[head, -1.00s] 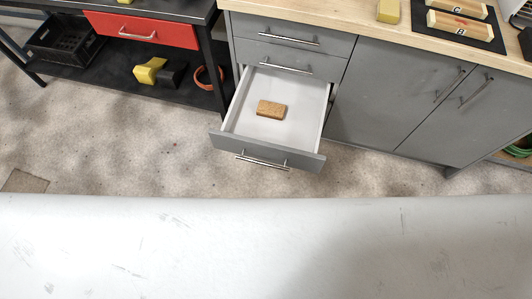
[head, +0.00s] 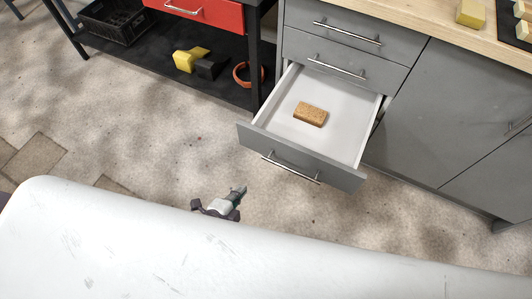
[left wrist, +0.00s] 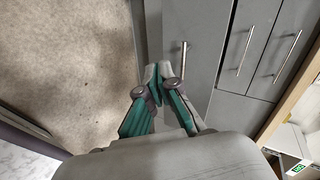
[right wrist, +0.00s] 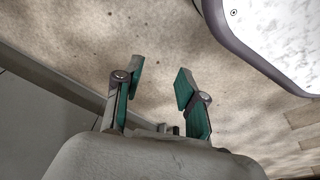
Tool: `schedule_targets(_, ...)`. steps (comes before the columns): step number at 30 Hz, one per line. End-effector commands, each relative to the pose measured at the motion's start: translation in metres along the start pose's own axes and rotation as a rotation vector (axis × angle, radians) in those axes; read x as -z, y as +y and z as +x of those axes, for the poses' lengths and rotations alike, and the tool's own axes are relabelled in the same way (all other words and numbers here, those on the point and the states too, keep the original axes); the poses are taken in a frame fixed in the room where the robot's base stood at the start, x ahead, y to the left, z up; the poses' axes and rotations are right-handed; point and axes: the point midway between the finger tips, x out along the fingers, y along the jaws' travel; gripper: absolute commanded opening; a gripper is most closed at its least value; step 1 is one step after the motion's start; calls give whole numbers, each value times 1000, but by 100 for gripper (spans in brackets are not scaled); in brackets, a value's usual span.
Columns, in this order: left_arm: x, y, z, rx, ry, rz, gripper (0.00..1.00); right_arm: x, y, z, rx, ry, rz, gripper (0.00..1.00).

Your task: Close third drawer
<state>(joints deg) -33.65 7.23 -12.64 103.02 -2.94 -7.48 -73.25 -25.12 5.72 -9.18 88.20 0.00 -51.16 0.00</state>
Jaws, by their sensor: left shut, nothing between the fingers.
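The third drawer (head: 352,176) is pulled out of the grey cabinet, its white inside showing, with a bar handle (head: 290,168) on its grey front. A brown block (head: 310,114) lies in it. My left gripper (head: 240,189) is in front of the drawer, below and left of its handle in the head view, and apart from it. In the left wrist view my left gripper (left wrist: 158,75) is shut and empty, with the drawer handle (left wrist: 183,60) just beyond its fingertips. My right gripper (right wrist: 160,72) is open and empty over bare floor; the head view does not show it.
The two upper drawers (head: 345,68) are closed, under a wooden worktop (head: 420,10). A black bench with a red drawer (head: 205,10) stands at the left, with a yellow and black object (head: 195,62) on its shelf. Floor in front of the drawer is clear.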

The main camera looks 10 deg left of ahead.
Motion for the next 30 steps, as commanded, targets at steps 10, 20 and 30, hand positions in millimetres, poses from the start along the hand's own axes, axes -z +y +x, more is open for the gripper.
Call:
schedule_targets(10,23,-70,-14,198,31,264,0,23,2,-18,-3,24,4,40)
schedule_targets(20,26,-81,43,201,31,261,0,40,3,-51,-6,47,8,40)
schedule_targets(30,32,-99,101,199,31,261,0,53,6,-98,-10,71,12,40)
